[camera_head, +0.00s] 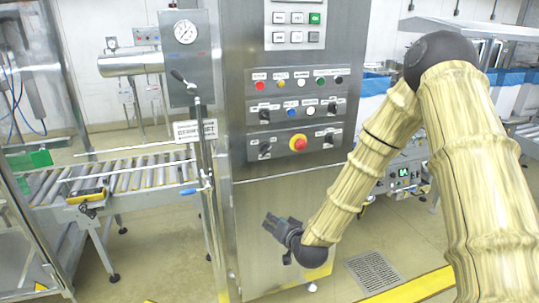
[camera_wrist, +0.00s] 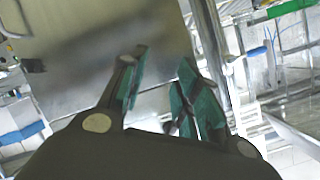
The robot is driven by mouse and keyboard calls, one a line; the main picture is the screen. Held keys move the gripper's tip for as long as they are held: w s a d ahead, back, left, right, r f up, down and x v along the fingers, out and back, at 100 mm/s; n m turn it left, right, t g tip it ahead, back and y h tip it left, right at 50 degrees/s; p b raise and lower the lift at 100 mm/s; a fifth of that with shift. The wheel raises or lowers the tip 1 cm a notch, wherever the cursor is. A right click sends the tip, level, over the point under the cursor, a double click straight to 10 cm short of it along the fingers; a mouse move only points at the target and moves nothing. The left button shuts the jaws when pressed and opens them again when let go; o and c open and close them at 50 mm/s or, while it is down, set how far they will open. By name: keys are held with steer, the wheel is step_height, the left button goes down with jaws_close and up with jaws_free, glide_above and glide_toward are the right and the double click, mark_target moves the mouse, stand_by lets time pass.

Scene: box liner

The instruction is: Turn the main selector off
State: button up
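The steel control cabinet (camera_head: 290,190) stands in the middle of the head view. Its panel has several black selector knobs, among them an upper left one (camera_head: 264,115), an upper right one (camera_head: 332,107), a lower left one (camera_head: 264,150) and a lower right one (camera_head: 328,138). Their labels are too small to read, so I cannot tell which is the main selector or its position. My gripper (camera_head: 272,222) is in front of the cabinet's lower door, below the panel. In the wrist view my gripper (camera_wrist: 163,58) has its green-padded fingers apart with nothing between them.
A red mushroom button (camera_head: 299,143) with a yellow ring sits between the lower selectors. A roller conveyor (camera_head: 135,180) and a pressure gauge (camera_head: 186,32) are to the left. A floor drain (camera_head: 372,271) lies at right.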

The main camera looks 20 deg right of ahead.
mark_target(269, 150)
steer(key=w+d+r+m+t, duration=0.1)
steer(key=w+d+r+t, duration=0.15)
steer(key=r, duration=0.55)
steer(key=w+d+r+m+t, duration=0.15)
steer(key=w+r, duration=0.25)
steer(key=r, duration=0.5)
steer(key=shift+h, duration=0.4)
steer(key=w+p, duration=0.3)
steer(key=w, duration=0.8)
steer(key=shift+w+a, duration=0.15)
